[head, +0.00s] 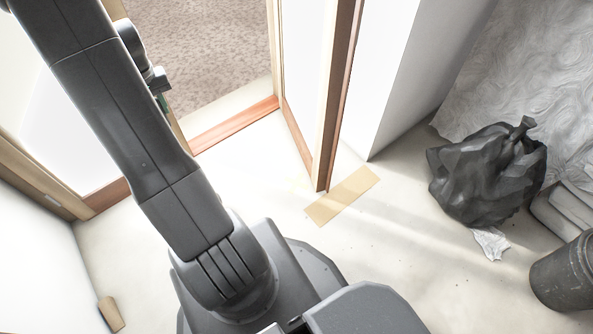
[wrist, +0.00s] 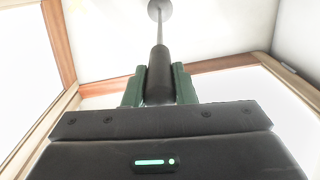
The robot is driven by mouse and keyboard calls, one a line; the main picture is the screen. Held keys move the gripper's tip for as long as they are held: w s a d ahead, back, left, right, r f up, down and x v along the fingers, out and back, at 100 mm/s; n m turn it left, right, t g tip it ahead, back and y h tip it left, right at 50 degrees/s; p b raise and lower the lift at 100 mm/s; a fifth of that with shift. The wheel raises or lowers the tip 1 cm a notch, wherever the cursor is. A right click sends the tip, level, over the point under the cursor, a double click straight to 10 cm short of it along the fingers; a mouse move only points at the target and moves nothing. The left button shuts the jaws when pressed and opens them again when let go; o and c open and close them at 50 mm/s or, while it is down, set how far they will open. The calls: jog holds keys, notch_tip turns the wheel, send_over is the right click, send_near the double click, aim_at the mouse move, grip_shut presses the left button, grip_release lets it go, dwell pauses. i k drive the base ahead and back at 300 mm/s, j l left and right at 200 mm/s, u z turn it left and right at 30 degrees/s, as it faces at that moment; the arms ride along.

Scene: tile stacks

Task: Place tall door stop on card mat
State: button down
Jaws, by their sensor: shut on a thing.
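In the wrist view my gripper (wrist: 158,84), with green fingers, is shut on the dark, cylindrical grip of the tall door stop (wrist: 159,62). A thin grey rod runs on from the grip to a round grey end at the top edge of the picture. In the head view my arm crosses the upper left, and a small green part of the gripper shows beside the door frame; the door stop cannot be made out there. The card mat (head: 342,196), a flat tan strip, lies on the pale floor by the foot of the open door, with nothing on it.
The open door (head: 322,120) stands edge-on beside the mat, with a wall corner to its right. A black bag (head: 485,175), crumpled paper (head: 491,243) and a dark bucket (head: 566,275) are at the right. A brown piece (head: 111,314) lies at lower left.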

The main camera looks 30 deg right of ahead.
aim_at(358, 183)
jog(key=k+l+z, duration=0.15)
jog(key=l, duration=0.2)
jog(key=k+l+z, duration=0.1)
jog(key=k+l, duration=0.15)
jog(key=k+l+z, duration=0.15)
jog(key=l, duration=0.35)
jog(key=k, duration=0.05)
